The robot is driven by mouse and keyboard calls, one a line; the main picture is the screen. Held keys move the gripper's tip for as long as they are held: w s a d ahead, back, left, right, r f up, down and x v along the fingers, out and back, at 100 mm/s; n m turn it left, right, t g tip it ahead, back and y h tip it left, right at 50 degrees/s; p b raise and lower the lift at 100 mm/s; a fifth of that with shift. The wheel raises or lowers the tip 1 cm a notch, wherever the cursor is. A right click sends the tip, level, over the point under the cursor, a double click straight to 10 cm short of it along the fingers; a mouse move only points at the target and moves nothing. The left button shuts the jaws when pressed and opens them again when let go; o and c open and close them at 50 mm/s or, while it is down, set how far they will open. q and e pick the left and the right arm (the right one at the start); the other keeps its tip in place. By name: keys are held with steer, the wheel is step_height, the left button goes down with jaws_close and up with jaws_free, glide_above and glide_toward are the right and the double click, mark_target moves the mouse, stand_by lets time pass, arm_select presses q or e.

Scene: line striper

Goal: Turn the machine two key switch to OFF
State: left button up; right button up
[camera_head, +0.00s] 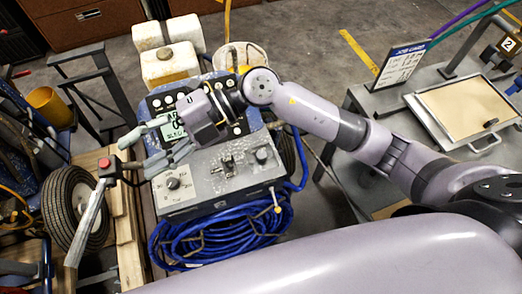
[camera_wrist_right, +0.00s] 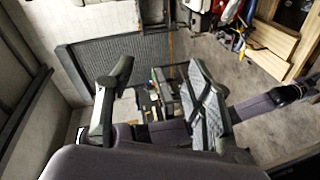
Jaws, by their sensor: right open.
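A line striper machine with a grey control box (camera_head: 205,190) stands in the head view's middle. Its top carries a dial (camera_head: 173,183), a small dark switch-like fitting (camera_head: 228,165) and a round knob (camera_head: 262,155). I cannot tell which is a key switch, or its position. A plate marked 2 (camera_head: 508,44) is at the upper right. My right gripper (camera_head: 135,155) is open and empty above the machine's left side, its fingers pointing left. It also shows in the right wrist view (camera_wrist_right: 160,78), fingers apart. My left gripper is not in view.
A red-button handle (camera_head: 104,168) rises left of the control box. Coiled blue hose (camera_head: 220,230) lies in front. A metal bench (camera_head: 425,125) with a job card sign (camera_head: 402,62) stands right. A wheel (camera_head: 75,208) and wooden pallet (camera_head: 125,225) are left.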

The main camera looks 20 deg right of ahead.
steer(key=w+d+f+h, duration=0.2)
steer(key=d+f+h, duration=0.5)
steer(key=f, duration=0.2)
steer(key=m+t+h, duration=0.2)
steer(key=t+h, duration=0.1)
steer(key=h, duration=0.6)
glide_above(261, 154)
step_height(261, 154, down, 3)
step_height(261, 154, down, 16)
steer(key=p, duration=0.3)
steer(key=shift+f, duration=0.15)
steer(key=shift+c, duration=0.5)
jaws_close()
